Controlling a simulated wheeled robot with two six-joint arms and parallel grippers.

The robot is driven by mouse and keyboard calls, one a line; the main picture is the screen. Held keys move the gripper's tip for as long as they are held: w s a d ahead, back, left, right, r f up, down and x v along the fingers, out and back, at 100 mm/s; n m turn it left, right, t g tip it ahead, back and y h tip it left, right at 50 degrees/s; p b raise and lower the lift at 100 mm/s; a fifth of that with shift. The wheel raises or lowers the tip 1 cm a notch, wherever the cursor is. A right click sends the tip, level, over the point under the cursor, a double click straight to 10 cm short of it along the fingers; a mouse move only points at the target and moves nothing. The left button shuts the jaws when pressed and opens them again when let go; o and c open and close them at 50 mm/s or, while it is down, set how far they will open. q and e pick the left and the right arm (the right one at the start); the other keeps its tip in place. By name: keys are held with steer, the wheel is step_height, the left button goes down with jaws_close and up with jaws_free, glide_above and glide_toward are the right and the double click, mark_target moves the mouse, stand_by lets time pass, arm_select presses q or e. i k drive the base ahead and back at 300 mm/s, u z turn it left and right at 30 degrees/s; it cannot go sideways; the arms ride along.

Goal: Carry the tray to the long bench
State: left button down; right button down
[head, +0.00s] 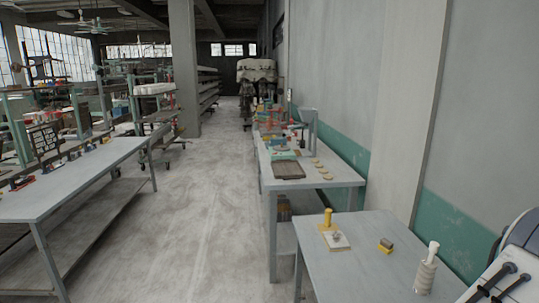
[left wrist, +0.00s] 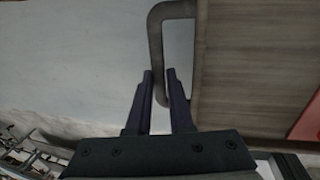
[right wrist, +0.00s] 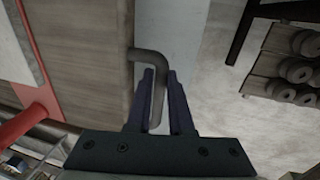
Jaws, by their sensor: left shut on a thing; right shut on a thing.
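The tray is out of the head view. Its grey-brown, wood-like surface fills the right of the left wrist view (left wrist: 250,70) and the left of the right wrist view (right wrist: 80,60). My left gripper (left wrist: 158,75) is shut on one dark bent handle (left wrist: 155,40). My right gripper (right wrist: 160,75) is shut on the other handle (right wrist: 148,55). Neither gripper shows in the head view. A long grey bench (head: 75,185) stands at the left of the head view, and another grey bench (head: 325,176) runs along the right wall. I cannot tell which is the long bench.
A nearer grey table (head: 360,265) at the lower right bears small tools and blocks. Pale floor (head: 190,225) lies clear between the benches. A grey pillar (head: 183,70) stands further back. The right wrist view shows a wooden rack with several dark rings (right wrist: 297,72).

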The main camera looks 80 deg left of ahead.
mark_target(56, 187)
steer(key=k, duration=1.25)
steer(key=u, duration=0.5)
steer(key=i, duration=0.65)
steer(key=u, duration=1)
steer(key=i, duration=0.9)
steer(key=u, duration=0.7)
steer(key=i, duration=1)
steer(key=u, duration=0.65)
steer(key=i, duration=1.85)
steer(key=u, duration=0.5)
steer(key=i, duration=0.95)
steer(key=u, duration=0.1)
